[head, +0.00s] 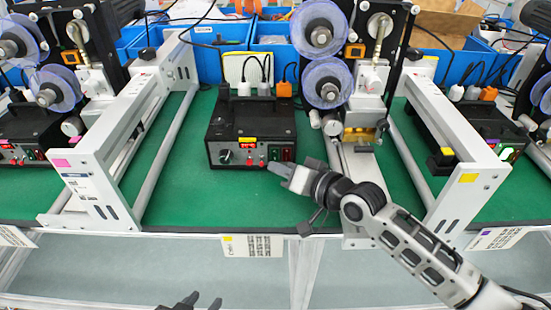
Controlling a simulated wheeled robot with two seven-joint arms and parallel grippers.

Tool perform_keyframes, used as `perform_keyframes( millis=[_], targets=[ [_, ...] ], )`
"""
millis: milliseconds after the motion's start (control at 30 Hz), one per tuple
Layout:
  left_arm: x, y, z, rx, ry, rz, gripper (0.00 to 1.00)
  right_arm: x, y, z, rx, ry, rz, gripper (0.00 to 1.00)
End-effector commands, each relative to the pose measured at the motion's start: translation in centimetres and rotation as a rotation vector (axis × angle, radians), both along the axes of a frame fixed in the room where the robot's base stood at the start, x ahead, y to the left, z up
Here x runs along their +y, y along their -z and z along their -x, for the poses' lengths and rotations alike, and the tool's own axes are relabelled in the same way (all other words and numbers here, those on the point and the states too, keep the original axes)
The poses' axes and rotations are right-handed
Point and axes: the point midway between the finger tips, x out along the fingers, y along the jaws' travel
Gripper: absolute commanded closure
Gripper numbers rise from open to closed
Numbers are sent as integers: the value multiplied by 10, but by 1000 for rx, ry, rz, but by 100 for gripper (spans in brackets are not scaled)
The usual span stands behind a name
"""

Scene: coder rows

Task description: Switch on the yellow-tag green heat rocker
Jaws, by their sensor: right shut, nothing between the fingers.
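The black control box (252,127) with a yellow tag (247,140) on its front stands on the green mat in the middle. Whether the green rocker is pressed is too small to tell. My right gripper (272,167) is shut and empty, its tip just below the red and green rockers, pointing left; contact cannot be told. My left gripper (204,299) is open and empty at the bottom edge, below the table.
A white frame (118,150) stands left of the box, and a coder with clear reels (325,55) stands behind right. Another control box (480,128) sits at right, and one with a pink tag (25,142) at left.

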Motion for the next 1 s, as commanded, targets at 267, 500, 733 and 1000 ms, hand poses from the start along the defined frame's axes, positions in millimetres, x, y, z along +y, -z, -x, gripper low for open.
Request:
perform_keyframes(
  millis=[267,500,733,1000],
  targets=[
    [0,0,0,0,0,0,64,0,0,0,0,0,0,100],
    [0,0,0,0,-1,-1,64,0,0,0,0,0,0,100],
    [1,6,0,0,2,-3,64,0,2,-5,-1,0,0,100],
    [2,7,0,0,5,-7,64,0,1,-9,-1,0,1,100]
  ],
)
